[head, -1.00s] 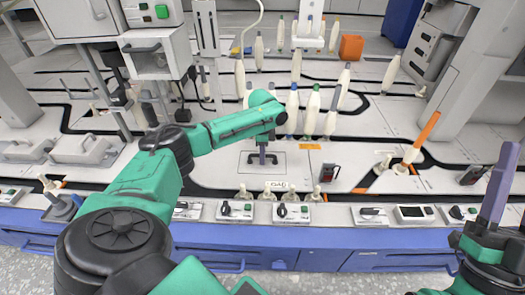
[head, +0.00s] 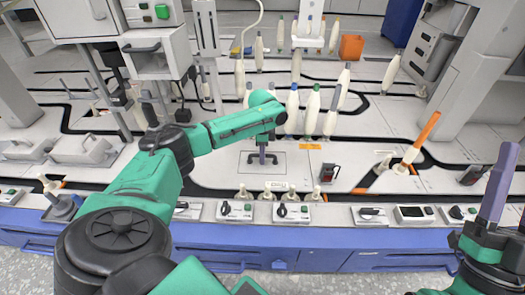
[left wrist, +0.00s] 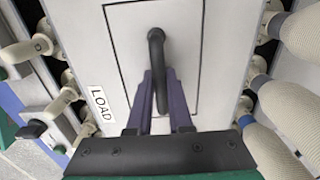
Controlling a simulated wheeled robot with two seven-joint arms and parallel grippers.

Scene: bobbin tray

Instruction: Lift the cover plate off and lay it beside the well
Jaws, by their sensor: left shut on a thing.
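The pale cover plate (head: 279,170) lies in the white deck in the middle of the head view. It has a thin dark outline and a dark bar handle. The plate (left wrist: 184,90) and handle (left wrist: 156,40) also show in the left wrist view. The plate looks level with the deck, and I see no clear lift. My left gripper (head: 263,158) is over the plate, its purple fingers (left wrist: 160,92) shut on the handle. My right gripper (head: 498,185) stands at the lower right, away from the plate, its finger pointing up; its opening is unclear.
Free deck shows to the plate's left (head: 215,172).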

